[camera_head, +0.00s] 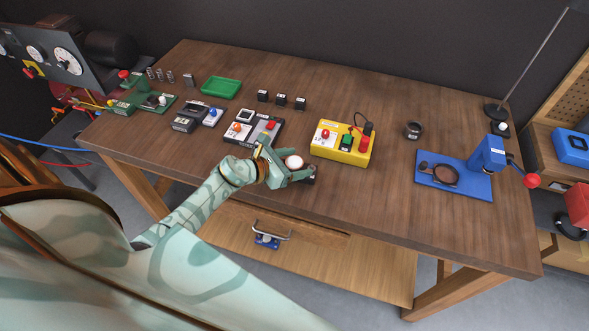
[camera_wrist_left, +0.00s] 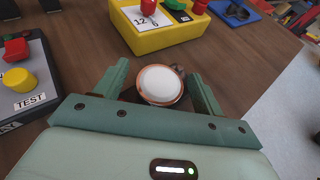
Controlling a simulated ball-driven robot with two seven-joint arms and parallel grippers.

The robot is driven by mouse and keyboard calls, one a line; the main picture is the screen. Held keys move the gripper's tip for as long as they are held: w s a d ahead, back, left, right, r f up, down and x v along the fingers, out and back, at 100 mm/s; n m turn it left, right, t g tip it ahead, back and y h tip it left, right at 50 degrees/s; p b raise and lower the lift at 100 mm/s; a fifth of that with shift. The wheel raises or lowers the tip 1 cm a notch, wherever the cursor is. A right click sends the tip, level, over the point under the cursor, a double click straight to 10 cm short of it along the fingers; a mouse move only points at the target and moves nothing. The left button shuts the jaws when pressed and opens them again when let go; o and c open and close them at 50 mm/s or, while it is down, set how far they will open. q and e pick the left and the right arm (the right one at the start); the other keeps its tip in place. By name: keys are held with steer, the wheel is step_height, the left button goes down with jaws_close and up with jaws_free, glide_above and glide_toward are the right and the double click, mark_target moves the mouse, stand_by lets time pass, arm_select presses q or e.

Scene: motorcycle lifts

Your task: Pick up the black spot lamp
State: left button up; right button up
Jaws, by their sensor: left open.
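A round lamp (camera_head: 294,161) with a white face sits near the front edge of the wooden table. In the left wrist view the lamp (camera_wrist_left: 160,82) shows a copper-coloured rim, with a small dark part behind it. Its body is mostly hidden below the face and by my fingers, so I cannot clearly see its black housing. My left gripper (camera_head: 289,164) is open, with one finger on each side of the lamp. In the wrist view a gap shows at the right finger; contact at the left is unclear. My right gripper is not in view.
A yellow box (camera_head: 341,148) with red knobs stands just right of the gripper. A grey test box (camera_head: 253,131) stands behind left. The front right table surface is clear.

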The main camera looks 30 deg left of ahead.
arm_select(q)
steer(key=c, duration=1.3)
steer(key=shift+c, duration=0.9)
steer(key=shift+r, duration=0.2)
